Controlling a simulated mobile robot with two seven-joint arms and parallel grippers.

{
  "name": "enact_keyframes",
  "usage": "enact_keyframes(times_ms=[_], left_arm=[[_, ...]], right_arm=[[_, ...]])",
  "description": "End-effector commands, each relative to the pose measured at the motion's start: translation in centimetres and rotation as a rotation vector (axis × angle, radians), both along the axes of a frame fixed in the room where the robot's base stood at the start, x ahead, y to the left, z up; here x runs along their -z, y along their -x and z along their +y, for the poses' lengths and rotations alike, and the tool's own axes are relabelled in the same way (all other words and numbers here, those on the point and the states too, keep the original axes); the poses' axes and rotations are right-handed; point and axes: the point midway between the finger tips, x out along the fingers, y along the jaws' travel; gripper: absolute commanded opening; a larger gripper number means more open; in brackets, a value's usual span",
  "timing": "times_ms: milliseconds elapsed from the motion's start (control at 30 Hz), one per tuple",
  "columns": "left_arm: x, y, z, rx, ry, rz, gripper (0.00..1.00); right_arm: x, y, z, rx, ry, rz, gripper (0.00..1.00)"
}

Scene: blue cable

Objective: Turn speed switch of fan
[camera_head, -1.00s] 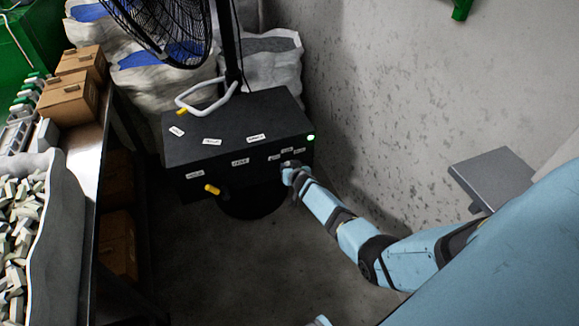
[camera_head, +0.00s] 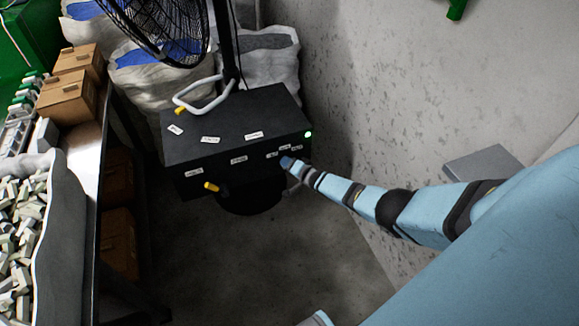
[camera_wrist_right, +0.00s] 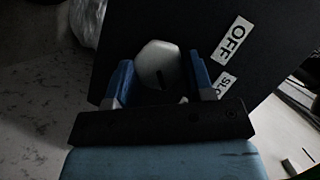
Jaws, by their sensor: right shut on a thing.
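The fan (camera_head: 158,30) is black, on a dark pole behind a black control box (camera_head: 235,128). The box has white labels on its top and front and a lit green light (camera_head: 308,134) at its right end. My right gripper (camera_head: 286,162) is at the right part of the box's front. In the right wrist view, its blue fingers (camera_wrist_right: 160,72) are shut on a white rounded knob (camera_wrist_right: 158,62), the speed switch. An "OFF" label (camera_wrist_right: 235,40) and a partly hidden "SLO..." label (camera_wrist_right: 226,84) are beside it. My left gripper is not in view.
A white bent handle (camera_head: 200,98) stands on top. A bench (camera_head: 92,155) with cardboard boxes is at the left. A wall is at the right. The floor in front is clear.

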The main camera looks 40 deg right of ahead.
Motion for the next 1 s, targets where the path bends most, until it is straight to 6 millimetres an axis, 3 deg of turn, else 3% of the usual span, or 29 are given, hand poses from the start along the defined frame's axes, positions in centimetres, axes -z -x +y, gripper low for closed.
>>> enact_keyframes(times_ms=[733,767,833,867,1000], left_arm=[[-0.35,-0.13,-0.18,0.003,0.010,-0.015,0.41],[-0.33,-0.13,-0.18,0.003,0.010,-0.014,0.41],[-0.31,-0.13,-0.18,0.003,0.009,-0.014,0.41],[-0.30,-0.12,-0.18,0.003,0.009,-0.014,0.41],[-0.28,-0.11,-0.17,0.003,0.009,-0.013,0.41]], right_arm=[[0.18,0.10,0.10,-0.001,-0.085,-0.018,0.24],[0.19,0.09,0.11,-0.001,-0.086,-0.018,0.53],[0.17,0.09,0.11,-0.001,-0.085,-0.018,0.69],[0.17,0.09,0.10,-0.001,-0.085,-0.018,0.73],[0.12,0.06,0.06,-0.001,-0.084,-0.019,0.73]])
